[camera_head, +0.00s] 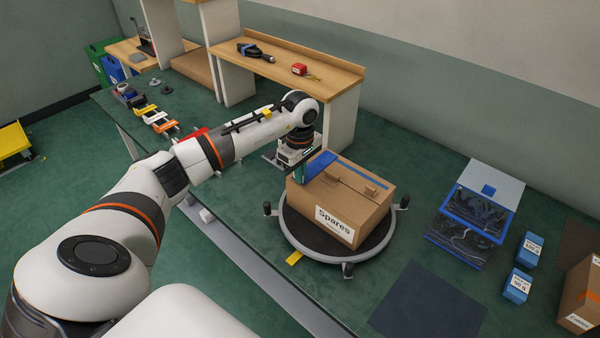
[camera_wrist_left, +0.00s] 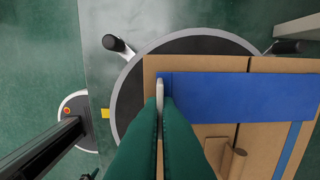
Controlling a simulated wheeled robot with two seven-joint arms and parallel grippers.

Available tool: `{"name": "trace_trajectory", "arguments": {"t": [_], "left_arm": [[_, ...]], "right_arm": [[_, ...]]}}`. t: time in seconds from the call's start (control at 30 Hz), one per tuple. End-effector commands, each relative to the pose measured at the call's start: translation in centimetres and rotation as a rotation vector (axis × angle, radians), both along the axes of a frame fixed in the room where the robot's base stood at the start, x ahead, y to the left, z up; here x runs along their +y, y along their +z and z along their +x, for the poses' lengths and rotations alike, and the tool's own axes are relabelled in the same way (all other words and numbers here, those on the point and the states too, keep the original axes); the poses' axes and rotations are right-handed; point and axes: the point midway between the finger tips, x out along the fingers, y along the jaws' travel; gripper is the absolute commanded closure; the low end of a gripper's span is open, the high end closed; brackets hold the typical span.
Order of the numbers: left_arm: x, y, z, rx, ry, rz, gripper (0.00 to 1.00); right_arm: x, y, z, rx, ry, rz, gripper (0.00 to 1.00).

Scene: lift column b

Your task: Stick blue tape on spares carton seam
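The spares carton (camera_head: 325,207), brown with a white "Spares" label, sits on a round turntable (camera_head: 289,228). My left gripper (camera_head: 305,163) is over the carton's back left edge. Its green fingers (camera_wrist_left: 161,108) look shut on one end of a wide blue tape piece (camera_wrist_left: 235,97). The same blue piece (camera_head: 319,166) hangs by the fingers in the head view. A narrower blue strip (camera_head: 367,175) runs across the carton top and partly shows in the wrist view (camera_wrist_left: 287,152). I cannot tell whether the held piece touches the carton. My right gripper is not in view.
A blue bin (camera_head: 467,230) and small blue boxes (camera_head: 518,285) stand to the right. A dark mat (camera_head: 428,302) lies in front. A wooden shelf (camera_head: 285,57) stands behind, holding a red tape measure (camera_head: 299,69). Clamps (camera_head: 155,118) lie at the back left.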

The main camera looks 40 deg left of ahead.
Motion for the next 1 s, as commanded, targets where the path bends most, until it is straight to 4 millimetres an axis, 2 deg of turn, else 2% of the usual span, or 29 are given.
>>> {"name": "trace_trajectory", "arguments": {"t": [0.33,0.4,0.5,0.8,0.87,1.0], "left_arm": [[-0.1,-0.2,-0.1,0.005,-0.001,0.000,1.00],[-0.1,-0.2,-0.1,0.005,-0.001,0.000,0.86],[-0.1,-0.2,-0.1,0.004,-0.001,-0.001,0.72],[-0.1,0.1,0.0,0.002,-0.002,-0.001,0.72],[0.0,0.6,0.0,0.001,-0.002,0.000,0.72],[0.0,2.9,0.0,-0.002,-0.002,0.001,0.72]], "right_arm": [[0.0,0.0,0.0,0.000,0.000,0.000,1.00],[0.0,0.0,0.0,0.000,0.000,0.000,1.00],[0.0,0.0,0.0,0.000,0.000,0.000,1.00],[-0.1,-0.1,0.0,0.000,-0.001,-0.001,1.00],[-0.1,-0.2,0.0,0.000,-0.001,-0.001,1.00],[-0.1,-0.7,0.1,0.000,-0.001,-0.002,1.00]]}}
